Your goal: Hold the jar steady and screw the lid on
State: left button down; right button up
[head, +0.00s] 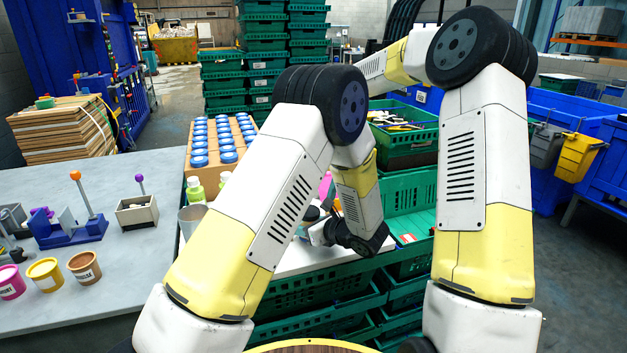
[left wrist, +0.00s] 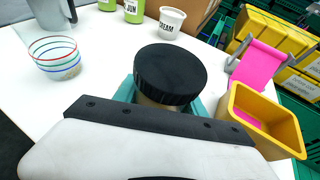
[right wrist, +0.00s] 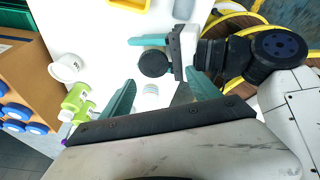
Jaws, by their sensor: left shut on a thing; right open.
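The jar (left wrist: 150,101) stands on the white table, mostly hidden under a wide ribbed black lid (left wrist: 170,70). The lid covers its top and looks level; I cannot tell how tightly it is screwed. My left gripper (left wrist: 163,98) is shut on the jar, one teal finger on each side below the lid. The right wrist view looks down on the lid (right wrist: 153,63) and the left gripper around the jar. My right gripper (right wrist: 160,78) is open and empty above, its teal fingers spread wide. In the head view my left arm hides much of the work area.
A glass bowl with coloured rings (left wrist: 55,58) stands left of the jar, and a yellow bin (left wrist: 262,122) right. A pink stand (left wrist: 262,65), a white cream cup (left wrist: 170,22) and green bottles (right wrist: 75,95) are nearby. Green crates (head: 410,205) border the table.

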aim_at(309, 210)
jog(key=n, duration=0.2)
jog(key=a+n+h, duration=0.1)
jog(key=n, duration=0.3)
jog(key=shift+s+a+h, duration=0.2)
jog(key=shift+s+h, duration=0.1)
jog(key=shift+s, duration=0.05)
jog(key=n, duration=0.3)
jog(key=a+n+t, duration=0.1)
jog(key=shift+r+h, duration=0.3)
jog(key=shift+h, duration=0.1)
jog(key=n, duration=0.3)
jog(key=shift+w+a+r+t+h, duration=0.2)
jog(key=shift+a+r+t+h, duration=0.1)
jog(key=shift+t, duration=0.1)
jog(key=shift+f, duration=0.1)
jog(key=shift+f, duration=3.95)
jog(key=shift+c, duration=0.4)
jog(key=c, duration=1.4)
jog(key=m, duration=0.3)
